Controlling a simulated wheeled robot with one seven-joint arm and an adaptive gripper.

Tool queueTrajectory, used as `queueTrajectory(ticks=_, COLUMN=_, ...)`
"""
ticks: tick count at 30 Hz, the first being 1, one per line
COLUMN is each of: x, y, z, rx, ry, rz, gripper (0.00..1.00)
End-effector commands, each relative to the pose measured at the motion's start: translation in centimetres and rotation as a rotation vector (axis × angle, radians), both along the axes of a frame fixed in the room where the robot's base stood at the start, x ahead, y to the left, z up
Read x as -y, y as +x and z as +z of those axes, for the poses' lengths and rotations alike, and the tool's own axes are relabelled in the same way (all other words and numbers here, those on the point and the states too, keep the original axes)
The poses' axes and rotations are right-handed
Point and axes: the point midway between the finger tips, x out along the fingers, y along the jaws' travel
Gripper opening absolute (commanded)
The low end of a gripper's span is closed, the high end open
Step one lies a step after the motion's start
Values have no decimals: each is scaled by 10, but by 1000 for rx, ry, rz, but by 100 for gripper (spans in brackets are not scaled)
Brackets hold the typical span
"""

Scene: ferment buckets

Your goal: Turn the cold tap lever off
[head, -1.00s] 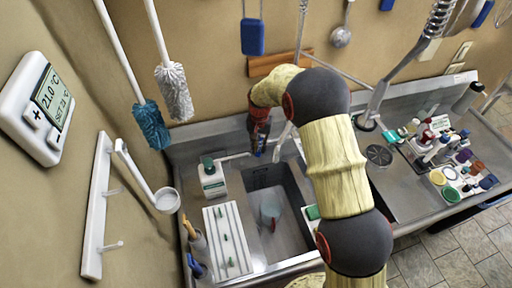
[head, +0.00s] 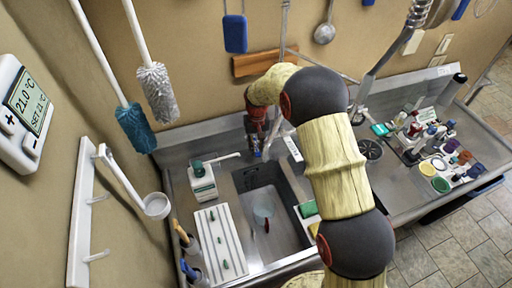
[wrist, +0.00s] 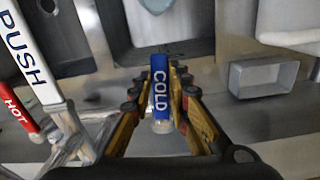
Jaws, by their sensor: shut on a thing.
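The cold tap lever (wrist: 160,85) is blue with white "COLD" lettering and shows in the middle of the wrist view. My gripper (wrist: 161,82) is shut on it, one finger on each side. In the head view my gripper (head: 256,142) is at the back of the sink, behind the basin, and a small blue bit shows at its tip. The red hot lever (wrist: 18,112) is at the left of the wrist view, apart from my gripper. The tap body is mostly hidden by my arm in the head view.
A white "PUSH" lever (wrist: 32,55) stands left of the cold lever. A white ribbed rack (head: 220,245) lies left of the basin. Bottles and jars (head: 425,140) crowd the right.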

Motion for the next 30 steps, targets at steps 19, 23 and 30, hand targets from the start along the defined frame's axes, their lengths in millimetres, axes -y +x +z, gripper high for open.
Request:
queueTrajectory(ticks=19, x=0, y=0, z=0, rx=1, ry=0, rz=-2, gripper=36)
queueTrajectory(ticks=23, x=0, y=0, z=0, rx=0, ry=0, rz=-2, gripper=36)
queueTrajectory(ticks=30, x=0, y=1, z=20, rx=4, ry=1, rz=-2, gripper=36)
